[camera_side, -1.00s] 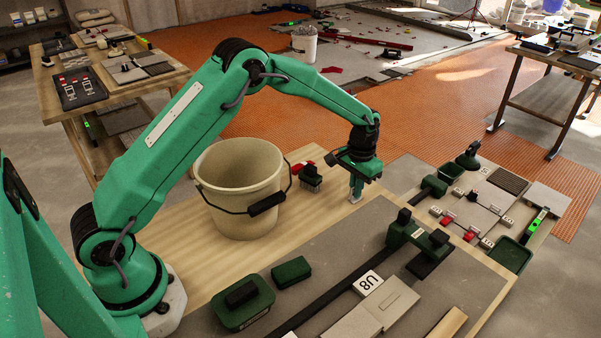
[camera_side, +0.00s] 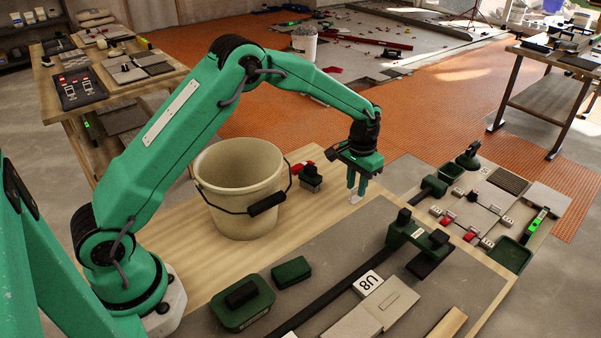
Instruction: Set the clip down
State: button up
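The clip (camera_side: 355,199) is a small pale piece at the wooden bench's surface, just below and between the fingertips. It looks to be resting on the wood beside the grey mat. My gripper (camera_side: 356,189) points straight down above it. Its two green fingers are spread, with a gap between them. The clip is small here, and whether a finger still touches it is hard to tell.
A beige bucket (camera_side: 239,192) with a black-gripped handle stands left of my gripper. A dark brush-like tool (camera_side: 311,177) and a red item (camera_side: 302,167) lie between them. The grey mat (camera_side: 330,262) in front carries green blocks, a dark rail and a U8 tag (camera_side: 368,283).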

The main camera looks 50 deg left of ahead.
notch_tip(320, 180, up, 11)
jog(key=shift+f, duration=0.2)
dwell(0.7)
jog(key=s+a+r+t, duration=0.2)
jog(key=s+r+t, duration=0.1)
jog(key=s+r, duration=1.2)
jog(key=s+a+f+t, duration=0.1)
jog(key=s+f+t, duration=0.1)
jog(key=s, duration=1.6)
jog(key=shift+s+a+f+t, duration=0.2)
jog(key=shift+s+f+t, duration=0.1)
jog(key=shift+f, duration=0.45)
